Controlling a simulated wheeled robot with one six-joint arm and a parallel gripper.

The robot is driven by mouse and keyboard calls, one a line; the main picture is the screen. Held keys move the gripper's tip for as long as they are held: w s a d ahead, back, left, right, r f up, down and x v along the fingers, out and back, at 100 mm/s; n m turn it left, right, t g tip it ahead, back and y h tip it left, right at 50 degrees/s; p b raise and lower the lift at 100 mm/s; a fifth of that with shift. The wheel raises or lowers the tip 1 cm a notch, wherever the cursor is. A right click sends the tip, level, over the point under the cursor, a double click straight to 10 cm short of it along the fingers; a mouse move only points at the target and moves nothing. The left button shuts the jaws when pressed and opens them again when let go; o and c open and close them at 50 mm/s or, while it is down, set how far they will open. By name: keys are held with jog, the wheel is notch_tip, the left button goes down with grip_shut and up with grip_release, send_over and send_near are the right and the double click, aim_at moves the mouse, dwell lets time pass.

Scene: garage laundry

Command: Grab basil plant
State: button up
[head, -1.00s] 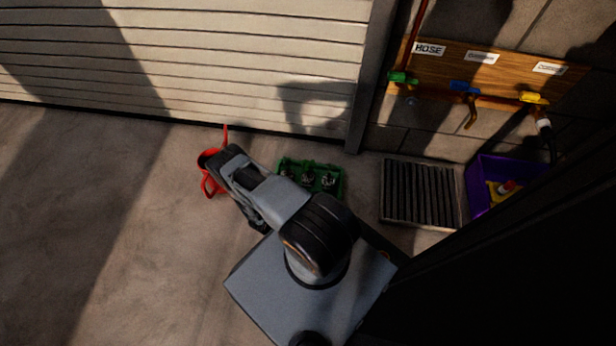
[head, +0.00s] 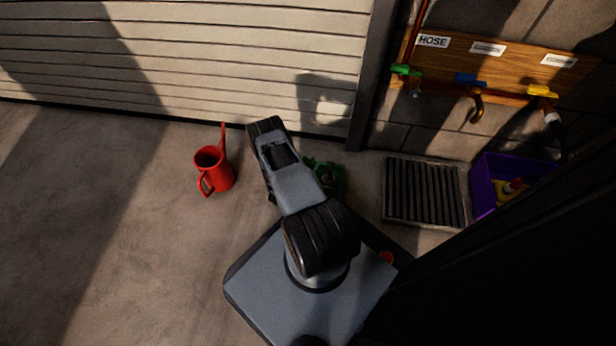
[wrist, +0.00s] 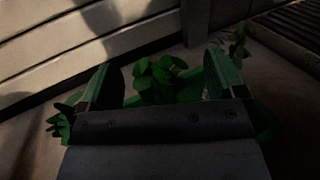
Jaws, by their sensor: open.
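In the wrist view, my gripper (wrist: 160,62) is open, with one finger on each side of a bushy plant with broad rounded leaves. This looks like the basil plant (wrist: 160,80). Its lower part and pot are hidden behind the gripper body, and I cannot tell whether the fingers touch it. A second plant (wrist: 58,122) shows at the left, outside the left finger. A thinner-leaved plant (wrist: 238,45) stands beyond the right finger. In the head view, my arm covers much of the green carrier (head: 330,178), and the gripper is hidden.
A red watering can (head: 214,170) stands on the floor left of my arm. A floor grate (head: 424,192) and a purple bin (head: 484,190) lie to the right. The ribbed garage door (head: 220,60) is close behind the carrier. The floor at left is clear.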

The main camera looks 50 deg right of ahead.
jog(key=shift+w+d, duration=0.15)
jog(key=shift+d, duration=0.6)
jog(key=c, duration=1.5)
jog(key=shift+r, duration=0.2)
